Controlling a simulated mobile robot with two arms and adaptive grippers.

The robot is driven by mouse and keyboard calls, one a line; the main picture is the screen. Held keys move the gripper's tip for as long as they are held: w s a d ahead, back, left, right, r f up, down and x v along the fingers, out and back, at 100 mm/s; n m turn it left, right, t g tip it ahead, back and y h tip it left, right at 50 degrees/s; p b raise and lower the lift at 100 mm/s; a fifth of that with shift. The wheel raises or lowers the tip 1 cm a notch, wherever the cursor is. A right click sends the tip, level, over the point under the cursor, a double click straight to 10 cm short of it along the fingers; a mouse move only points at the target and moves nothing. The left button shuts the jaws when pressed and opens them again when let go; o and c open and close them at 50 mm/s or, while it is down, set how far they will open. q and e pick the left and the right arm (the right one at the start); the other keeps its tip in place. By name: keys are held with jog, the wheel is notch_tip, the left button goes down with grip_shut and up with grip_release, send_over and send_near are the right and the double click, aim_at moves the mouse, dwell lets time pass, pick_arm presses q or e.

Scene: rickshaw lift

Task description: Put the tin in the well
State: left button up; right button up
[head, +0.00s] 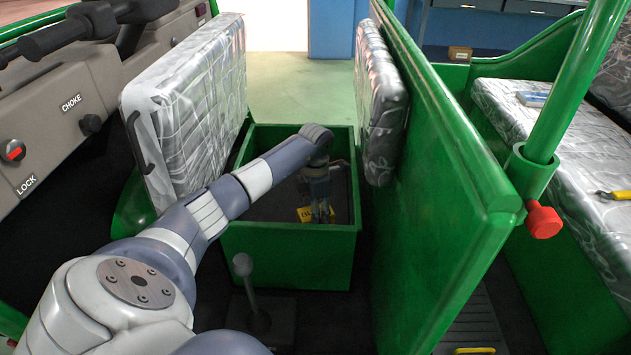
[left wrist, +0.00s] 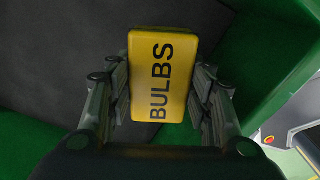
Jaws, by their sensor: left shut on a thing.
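The tin is a yellow box marked BULBS (left wrist: 162,75), filling the middle of the left wrist view. It shows partly in the head view (head: 305,214), low inside the well. The well is an open green box (head: 290,250) with a dark floor, between the two raised seat cushions. My left gripper (head: 321,212) reaches down into the well and is shut on the tin, one finger on each long side. I cannot tell whether the tin touches the floor. My right gripper is not in view.
A raised wrapped cushion (head: 190,105) stands left of the well; another (head: 380,105) leans on the green partition (head: 440,170) at right. A lever (head: 245,275) stands in front. A small brown box (head: 459,54) and yellow-handled pliers (head: 614,195) lie at right.

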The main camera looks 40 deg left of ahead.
pick_arm(q)
notch_tip(320, 180, down, 6)
jog(key=shift+r+b, duration=0.15)
jog(key=shift+b, duration=0.5)
jog(key=shift+r, duration=0.1)
jog(key=o, duration=1.1)
